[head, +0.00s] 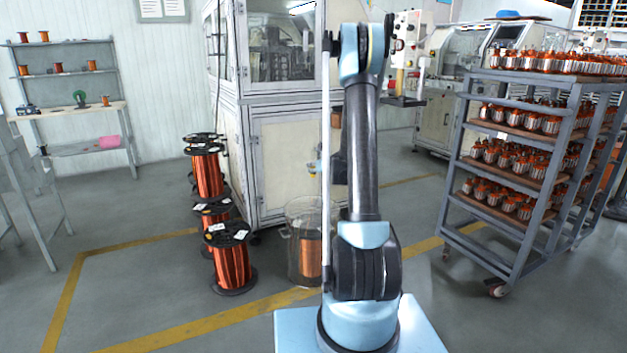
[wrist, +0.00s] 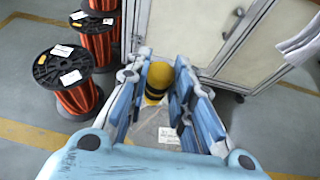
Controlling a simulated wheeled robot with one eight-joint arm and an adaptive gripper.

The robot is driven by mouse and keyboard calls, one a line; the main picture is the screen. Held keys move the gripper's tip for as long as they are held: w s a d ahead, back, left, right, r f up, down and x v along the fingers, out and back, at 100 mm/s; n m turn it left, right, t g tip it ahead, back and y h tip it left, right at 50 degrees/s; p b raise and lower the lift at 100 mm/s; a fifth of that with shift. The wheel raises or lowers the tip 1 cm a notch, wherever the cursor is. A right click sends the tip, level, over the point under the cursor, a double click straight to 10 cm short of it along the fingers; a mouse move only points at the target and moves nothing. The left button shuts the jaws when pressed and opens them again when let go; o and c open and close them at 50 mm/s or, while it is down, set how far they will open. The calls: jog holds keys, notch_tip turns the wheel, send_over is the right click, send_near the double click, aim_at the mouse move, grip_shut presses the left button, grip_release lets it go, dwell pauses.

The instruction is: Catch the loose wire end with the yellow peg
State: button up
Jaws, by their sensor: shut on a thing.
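The yellow peg (wrist: 158,74), with dark bands, stands between the fingers of my gripper (wrist: 160,84) in the wrist view. My gripper is shut on it, with a pale blue finger on each side. The peg's lower part is partly hidden by the fingers. I cannot make out a loose wire end in either view.
Copper wire spools (head: 231,262) stand on the floor at left, also in the wrist view (wrist: 68,82). A clear bin (head: 303,215) holds a copper spool beside the white machine cabinet (head: 285,150). A rack of armatures (head: 520,155) stands right. The left foreground floor is free.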

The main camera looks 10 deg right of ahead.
jog(key=w+d+f+n+g+y, duration=0.1)
jog(key=w+d+f+n+y, duration=0.1)
jog(key=w+f, duration=1.1)
jog(key=shift+w+d+f, duration=0.1)
jog(key=shift+w+f, duration=0.25)
jog(key=shift+f, duration=0.65)
jog(key=shift+w+a+f, duration=0.1)
jog(key=shift+w+f, duration=0.25)
jog(key=shift+f, duration=0.6)
jog(key=shift+w+d+f, duration=0.1)
jog(key=shift+w+f, duration=0.25)
jog(key=shift+f, duration=0.65)
